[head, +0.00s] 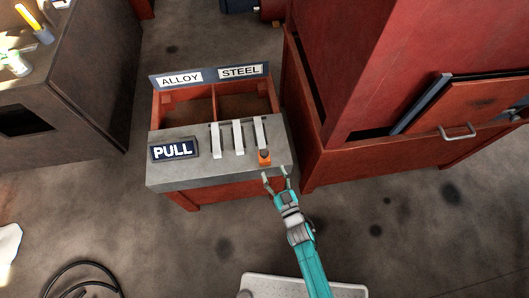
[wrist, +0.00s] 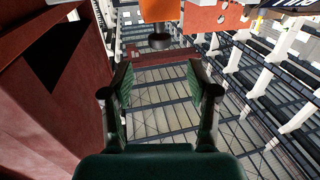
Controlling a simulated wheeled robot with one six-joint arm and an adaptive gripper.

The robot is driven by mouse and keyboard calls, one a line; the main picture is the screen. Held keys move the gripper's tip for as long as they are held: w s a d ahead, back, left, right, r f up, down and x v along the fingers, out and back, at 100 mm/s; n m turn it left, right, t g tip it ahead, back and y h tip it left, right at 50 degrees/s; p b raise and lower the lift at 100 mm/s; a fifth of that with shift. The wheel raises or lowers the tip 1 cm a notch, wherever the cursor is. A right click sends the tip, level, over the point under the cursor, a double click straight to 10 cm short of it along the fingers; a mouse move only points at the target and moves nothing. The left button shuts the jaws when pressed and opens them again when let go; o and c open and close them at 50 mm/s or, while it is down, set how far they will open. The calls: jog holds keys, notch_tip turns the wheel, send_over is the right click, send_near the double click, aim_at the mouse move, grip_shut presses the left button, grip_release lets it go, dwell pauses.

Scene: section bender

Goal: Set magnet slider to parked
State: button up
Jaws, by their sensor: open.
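The likely magnet slider is a small orange block with a dark knob (head: 264,157). It sits at the near end of the rightmost of three pale strips on the grey top of the sorting box (head: 215,164). In the wrist view an orange part (wrist: 160,10) with a dark round piece under it shows at the top centre, beyond the fingertips. My gripper (head: 275,174) is open and empty, just in front of the box's near edge, close to the orange block. In the wrist view its two green-padded fingers (wrist: 159,80) stand apart with nothing between them. No parked mark is readable.
Behind the grey top are two open bins under ALLOY (head: 181,78) and STEEL (head: 240,71) signs. A PULL plate (head: 173,150) is at its left. A red machine (head: 400,165) with a handled drawer stands close on the right. A dark bench (head: 85,75) stands left. Floor in front is mostly clear.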

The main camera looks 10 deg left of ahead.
aim_at(264, 153)
jog(key=x, duration=0.9)
jog(key=shift+w, duration=0.1)
grip_shut()
